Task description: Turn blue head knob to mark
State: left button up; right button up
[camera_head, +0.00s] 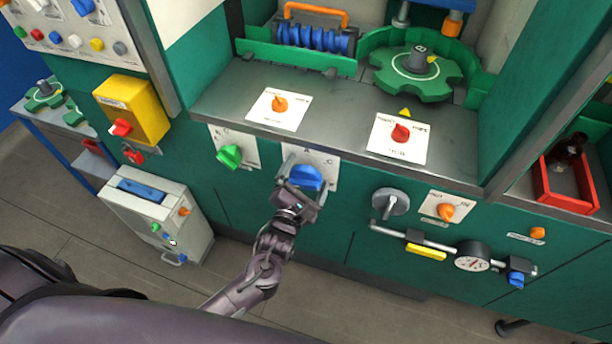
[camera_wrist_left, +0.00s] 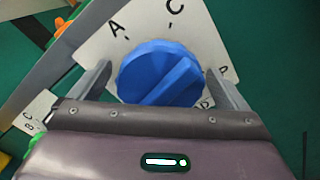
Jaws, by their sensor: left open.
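The blue head knob (camera_head: 306,177) sits on a white marked plate (camera_head: 326,164) on the front of the green machine. In the left wrist view the knob (camera_wrist_left: 158,74) is round with a raised grip bar slanting up to the right. Its plate (camera_wrist_left: 92,48) shows the letters A and C and tick marks; other marks are partly hidden. My left gripper (camera_head: 306,184) is at the knob, with its open fingers (camera_wrist_left: 158,84) on either side of it. A gap shows at the left finger; I cannot tell whether the right finger touches. My right gripper is not in view.
A green knob (camera_head: 229,156) is to the left on the same panel. A grey round handle (camera_head: 390,202) and an orange knob (camera_head: 445,211) are to the right. A ledge above holds orange (camera_head: 280,104) and red (camera_head: 401,133) knobs. A pipe with a gauge (camera_head: 472,261) runs lower right.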

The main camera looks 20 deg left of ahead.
pick_arm(q)
jog(key=c, duration=1)
